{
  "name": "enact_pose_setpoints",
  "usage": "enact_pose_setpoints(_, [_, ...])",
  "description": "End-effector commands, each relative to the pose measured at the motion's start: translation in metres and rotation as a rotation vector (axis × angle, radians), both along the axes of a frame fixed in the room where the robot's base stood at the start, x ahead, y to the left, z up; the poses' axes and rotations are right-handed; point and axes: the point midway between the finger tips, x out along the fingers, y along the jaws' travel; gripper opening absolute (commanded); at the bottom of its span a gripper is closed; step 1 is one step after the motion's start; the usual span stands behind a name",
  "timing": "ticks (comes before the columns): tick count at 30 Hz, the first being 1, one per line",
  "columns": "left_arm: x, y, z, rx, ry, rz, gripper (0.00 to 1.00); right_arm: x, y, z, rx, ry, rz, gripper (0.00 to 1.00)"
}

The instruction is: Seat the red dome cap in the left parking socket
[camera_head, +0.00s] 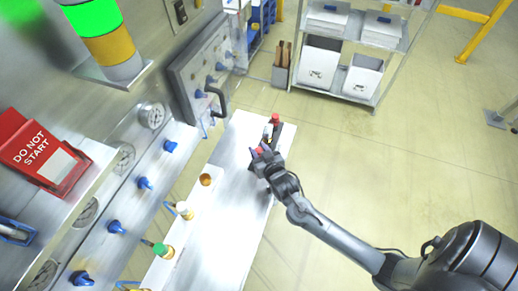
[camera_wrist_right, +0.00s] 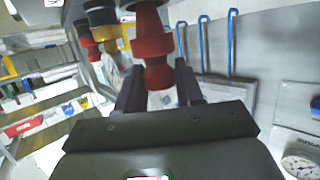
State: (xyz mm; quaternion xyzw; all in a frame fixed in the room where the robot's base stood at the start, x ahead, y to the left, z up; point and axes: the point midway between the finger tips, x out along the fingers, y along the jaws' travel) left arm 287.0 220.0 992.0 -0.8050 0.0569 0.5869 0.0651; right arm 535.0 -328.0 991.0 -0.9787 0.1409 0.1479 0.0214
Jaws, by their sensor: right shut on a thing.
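My right gripper (camera_head: 259,156) is over the far end of the white bench and is shut on a red rounded piece (camera_head: 259,150). In the right wrist view the same red piece (camera_wrist_right: 153,45), with a narrow waist and a rounded end, sits between the two fingers (camera_wrist_right: 158,88). I take it for the red dome cap. A second red-topped piece (camera_head: 275,118) stands on a dark holder just beyond the gripper. I cannot make out the left parking socket; the gripper and the piece hide part of that area. My left gripper is in neither view.
A white bench (camera_head: 232,240) runs along the control panel. Blue knobs (camera_head: 144,183) jut from the panel. The bench's right side is clear.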

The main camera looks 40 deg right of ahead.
Motion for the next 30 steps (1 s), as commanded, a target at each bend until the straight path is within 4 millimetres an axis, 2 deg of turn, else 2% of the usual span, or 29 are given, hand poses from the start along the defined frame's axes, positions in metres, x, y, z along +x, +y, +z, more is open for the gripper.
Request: enact_pose_setpoints(30, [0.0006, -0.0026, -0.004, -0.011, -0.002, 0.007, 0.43, 0.0001, -0.0001, -0.0098, 0.0, 0.0, 0.0, 0.07])
